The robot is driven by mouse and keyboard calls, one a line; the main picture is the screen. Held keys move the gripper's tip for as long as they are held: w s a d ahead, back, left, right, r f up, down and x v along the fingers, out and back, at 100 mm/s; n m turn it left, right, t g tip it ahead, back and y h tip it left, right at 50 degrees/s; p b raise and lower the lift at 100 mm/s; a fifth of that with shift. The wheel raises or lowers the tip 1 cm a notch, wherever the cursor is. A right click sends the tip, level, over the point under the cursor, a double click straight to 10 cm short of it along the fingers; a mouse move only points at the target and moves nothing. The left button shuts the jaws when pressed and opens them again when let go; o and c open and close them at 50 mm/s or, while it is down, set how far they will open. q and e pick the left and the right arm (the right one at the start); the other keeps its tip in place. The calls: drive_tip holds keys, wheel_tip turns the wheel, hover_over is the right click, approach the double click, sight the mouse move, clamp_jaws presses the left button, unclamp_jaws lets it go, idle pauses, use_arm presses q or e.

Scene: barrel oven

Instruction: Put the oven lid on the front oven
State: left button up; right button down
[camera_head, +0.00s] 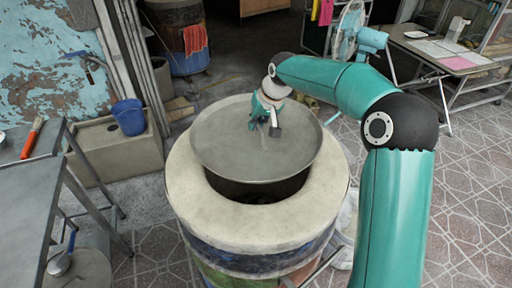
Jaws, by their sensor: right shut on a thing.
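The oven lid (225,150) is a large round grey metal disc. It is over the mouth of the front oven (184,193), a barrel with a thick pale rim and coloured sides. The lid sits toward the far side of the opening, and a dark gap shows at the near side. I cannot tell whether the lid touches the rim or hangs just above it. My right gripper (271,124) is at the middle of the lid, shut on it, probably by a handle that the gripper hides. My left gripper is not in view.
A second barrel oven (182,45) with an orange cloth stands behind. A metal table (30,190) with a red-handled brush (32,138) is at the left, near a blue bucket (129,116) on a concrete trough. A fan (350,45) and a desk (440,58) are at the back right.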

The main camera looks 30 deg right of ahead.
sight(268, 143)
wheel_tip(268, 143, down, 9)
drive_tip(key=shift+r, duration=0.1)
idle(0.4)
drive_tip(key=c, duration=1.7)
unclamp_jaws()
drive_tip(key=shift+f, duration=0.2)
drive_tip(key=o, duration=0.5)
drive_tip(key=shift+s, duration=0.1)
drive_tip(key=shift+r, duration=0.15)
drive_tip(key=v, duration=1.1)
drive_tip(key=shift+s+r, duration=0.1)
drive_tip(key=shift+r, duration=0.1)
drive_tip(key=shift+s+r, duration=0.1)
drive_tip(key=shift+r, duration=0.1)
